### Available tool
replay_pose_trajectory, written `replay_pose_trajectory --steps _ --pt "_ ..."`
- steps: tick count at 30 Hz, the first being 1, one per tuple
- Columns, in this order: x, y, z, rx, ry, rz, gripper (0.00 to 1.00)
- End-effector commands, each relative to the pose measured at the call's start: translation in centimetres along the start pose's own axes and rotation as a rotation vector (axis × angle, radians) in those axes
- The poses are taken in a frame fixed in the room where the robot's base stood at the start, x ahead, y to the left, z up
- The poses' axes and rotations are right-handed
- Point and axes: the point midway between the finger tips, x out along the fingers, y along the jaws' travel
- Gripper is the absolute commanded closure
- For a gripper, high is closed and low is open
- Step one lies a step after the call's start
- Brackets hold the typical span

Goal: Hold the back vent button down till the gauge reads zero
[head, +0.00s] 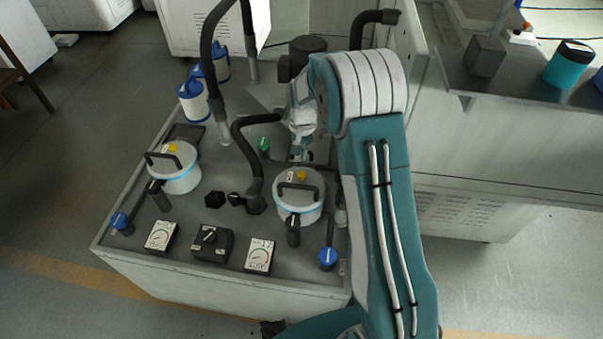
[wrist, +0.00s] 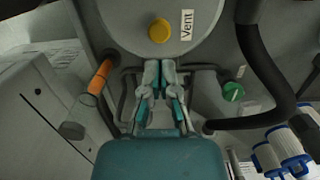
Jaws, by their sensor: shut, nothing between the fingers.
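Two grey-white pots with black handles stand on the bench, a left pot (head: 177,177) and a right pot (head: 299,205). Each lid has a yellow button, one on the left pot (head: 173,148) and one on the right pot (head: 302,176). The wrist view shows one yellow button (wrist: 159,31) beside a "Vent" label (wrist: 187,25). My gripper (head: 300,157) is behind the right pot in the head view. In the wrist view my gripper (wrist: 160,64) is shut and empty, its tips below the button and apart from it. The left gauge (head: 160,236) and right gauge (head: 260,255) have needles too small to read.
A black hose (head: 249,150) arches left of my gripper. A green knob (head: 264,144) is close by. A black selector box (head: 210,241) sits between the gauges. Blue-capped valves (head: 328,258) stand near the bench's front. An orange-handled part (wrist: 100,77) is left of my fingers.

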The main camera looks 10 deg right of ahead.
Motion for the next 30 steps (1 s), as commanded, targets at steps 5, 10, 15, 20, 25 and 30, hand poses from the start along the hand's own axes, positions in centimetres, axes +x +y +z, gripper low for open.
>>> replay_pose_trajectory --steps 5,10,15,20,25,30 --pt "2.4 0.0 0.1 -0.001 -0.003 0.001 1.00" --pt "4.1 0.0 0.0 -0.001 -0.001 0.000 1.00" --pt "4.9 0.0 0.0 -0.001 -0.001 0.000 1.00" --pt "4.9 0.0 0.0 -0.001 0.000 0.000 1.00" --pt "5.0 0.0 0.0 -0.001 0.000 0.000 1.00" --pt "5.9 0.0 -0.1 -0.001 -0.001 0.000 1.00"
